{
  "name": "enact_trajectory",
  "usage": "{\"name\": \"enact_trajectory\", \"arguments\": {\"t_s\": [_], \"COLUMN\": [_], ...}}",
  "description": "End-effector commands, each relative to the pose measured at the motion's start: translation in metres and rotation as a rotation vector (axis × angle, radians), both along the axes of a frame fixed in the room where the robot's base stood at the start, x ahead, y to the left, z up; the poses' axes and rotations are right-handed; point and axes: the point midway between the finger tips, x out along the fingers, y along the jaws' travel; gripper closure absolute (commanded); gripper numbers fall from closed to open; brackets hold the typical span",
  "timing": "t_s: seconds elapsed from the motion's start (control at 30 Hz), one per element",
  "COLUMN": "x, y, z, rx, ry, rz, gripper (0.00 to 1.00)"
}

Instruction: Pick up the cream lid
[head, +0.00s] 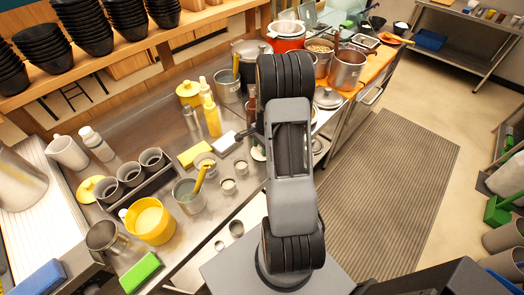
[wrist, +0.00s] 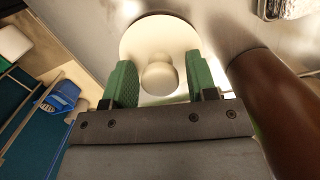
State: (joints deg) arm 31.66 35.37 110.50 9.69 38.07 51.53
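The cream lid (wrist: 158,38) is a pale round disc with a round knob (wrist: 160,76), lying on the metal counter. My gripper (wrist: 162,78) has two green-padded fingers spread apart, one on each side of the knob, with gaps showing between knob and pads. The fingers are open and not closed on it. In the head view my arm hides most of the gripper, and a pale piece that looks like the lid (head: 258,153) shows just left of the arm.
A brown bottle (wrist: 268,98) stands close to the right finger. Left of my arm are small metal cups (head: 228,186), a grey pot with a yellow utensil (head: 188,200) and yellow bottles (head: 212,118). A red pot (head: 288,44) stands at the back.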

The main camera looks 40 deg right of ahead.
Motion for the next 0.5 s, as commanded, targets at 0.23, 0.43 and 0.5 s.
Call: {"name": "enact_trajectory", "arguments": {"t_s": [0.23,0.43,0.5], "x": [0.0,0.0001,0.0001], "y": [-0.0001,-0.0002,-0.0003], "z": [0.0003,0.0004,0.0005], "rx": [0.0,0.0,0.0], "ry": [0.0,0.0,0.0], "rz": [0.0,0.0,0.0], "gripper": [0.72,0.79,0.79]}}
